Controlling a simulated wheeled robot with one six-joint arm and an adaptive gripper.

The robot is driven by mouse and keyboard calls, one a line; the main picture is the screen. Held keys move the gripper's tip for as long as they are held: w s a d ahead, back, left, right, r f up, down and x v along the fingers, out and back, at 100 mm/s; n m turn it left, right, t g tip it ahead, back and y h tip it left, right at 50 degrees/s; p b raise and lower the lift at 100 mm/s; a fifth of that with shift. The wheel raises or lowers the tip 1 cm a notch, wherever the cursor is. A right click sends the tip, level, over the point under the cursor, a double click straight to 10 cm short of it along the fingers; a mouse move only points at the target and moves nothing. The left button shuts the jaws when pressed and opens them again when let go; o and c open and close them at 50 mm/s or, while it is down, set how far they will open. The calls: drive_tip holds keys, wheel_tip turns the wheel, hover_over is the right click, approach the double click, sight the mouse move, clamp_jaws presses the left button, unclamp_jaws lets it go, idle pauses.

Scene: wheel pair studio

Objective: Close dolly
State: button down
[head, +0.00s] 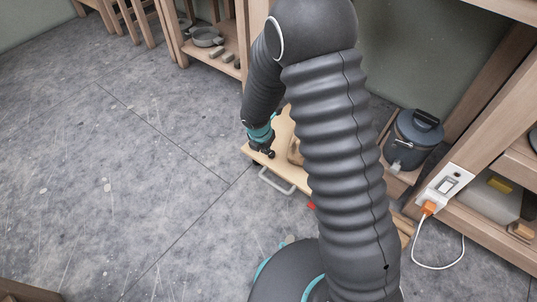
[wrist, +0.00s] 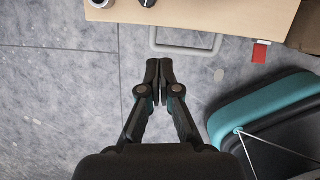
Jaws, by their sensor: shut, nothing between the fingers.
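The dolly appears to be the low pale wooden board (head: 284,128) in the head view, partly hidden behind my arm. A whitish loop handle (head: 276,183) sticks out from its front edge. In the wrist view the board (wrist: 225,12) crosses the top, with the handle (wrist: 187,49) below its edge. My gripper (head: 268,154) is at the board's front left corner in the head view. In the wrist view my gripper (wrist: 160,66) is shut and empty, its tips just below the handle's left side. I cannot tell whether they touch.
A red piece (wrist: 261,51) lies by the board's edge. Right of my arm are a dark lidded pot (head: 414,140) and a white socket panel (head: 444,187) with an orange plug and white cable. Wooden shelving (head: 215,62) stands behind. The grey floor (head: 130,170) at left is clear.

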wheel_tip(320, 180, down, 3)
drive_tip(key=a+n, duration=0.1)
drive_tip(key=n, duration=0.1)
drive_tip(key=b, duration=0.4)
approach(270, 161)
drive_tip(key=s+f, duration=0.1)
drive_tip(key=f, duration=0.2)
drive_tip(key=s+a+f, duration=0.1)
drive_tip(key=shift+s+f, duration=0.35)
drive_tip(key=shift+f, duration=0.05)
drive_tip(key=w, duration=0.1)
drive_tip(key=w+d+p, duration=0.1)
drive_tip(key=w, duration=0.1)
drive_tip(key=shift+r, duration=0.2)
drive_tip(key=shift+w+d, duration=0.2)
drive_tip(key=shift+w, duration=0.2)
